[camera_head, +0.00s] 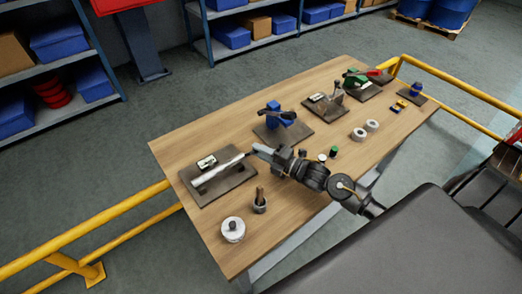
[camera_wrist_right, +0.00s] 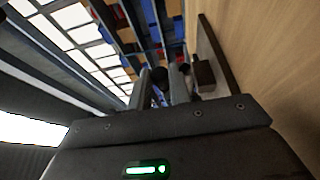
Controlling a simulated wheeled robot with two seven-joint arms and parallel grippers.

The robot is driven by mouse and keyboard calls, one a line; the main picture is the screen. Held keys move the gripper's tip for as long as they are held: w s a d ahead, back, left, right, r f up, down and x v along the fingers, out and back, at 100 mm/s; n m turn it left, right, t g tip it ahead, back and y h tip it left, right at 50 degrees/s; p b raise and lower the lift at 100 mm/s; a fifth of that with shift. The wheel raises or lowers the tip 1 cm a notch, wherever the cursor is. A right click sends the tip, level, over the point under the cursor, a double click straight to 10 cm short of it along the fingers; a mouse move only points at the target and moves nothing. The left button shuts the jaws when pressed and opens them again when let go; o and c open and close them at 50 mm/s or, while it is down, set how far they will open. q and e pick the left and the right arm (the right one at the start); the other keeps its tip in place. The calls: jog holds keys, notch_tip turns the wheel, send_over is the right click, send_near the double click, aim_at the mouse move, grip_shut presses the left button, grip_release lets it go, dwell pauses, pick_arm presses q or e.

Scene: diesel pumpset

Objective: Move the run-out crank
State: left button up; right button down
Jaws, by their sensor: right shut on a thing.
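The run-out crank (camera_head: 218,171) appears to be the long silver arm over the dark plate (camera_head: 238,178) at the table's left end. Its dark end is at the jaws of my right gripper (camera_head: 256,150). In the right wrist view, my right gripper's fingers (camera_wrist_right: 161,90) close around a dark round part (camera_wrist_right: 160,76), which looks like the crank's handle. The fingers partly hide it. A small light-coloured block (camera_head: 207,162) sits on the same plate behind the arm. My left gripper is not in view.
A white round part (camera_head: 233,230) and a grey cup with a brown peg (camera_head: 259,203) stand in front. More fixtures are farther right. Yellow rails (camera_head: 110,232) flank the table.

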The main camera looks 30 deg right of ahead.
jog(key=shift+w+a+r+m+g+h+p, duration=0.1)
jog(key=shift+w+r+m+g+h+p, duration=0.35)
jog(key=shift+g+p, duration=1)
jog(key=shift+w+a+r+m+g+h+p, duration=0.1)
jog(key=shift+w+r+m+g+h+p, duration=0.4)
jog(key=shift+p, duration=1.6)
jog(key=shift+w+r+m+g+h+p, duration=0.1)
jog(key=shift+w+m+g+h+p, duration=0.35)
jog(key=shift+g+p, duration=1.1)
jog(key=shift+w+f+p, duration=0.1)
jog(key=shift+w+p, duration=0.05)
jog(key=shift+p, duration=0.15)
jog(key=c, duration=1.3)
grip_release()
jog(key=b+v, duration=0.3)
jog(key=v, duration=0.7)
jog(key=shift+s, duration=0.35)
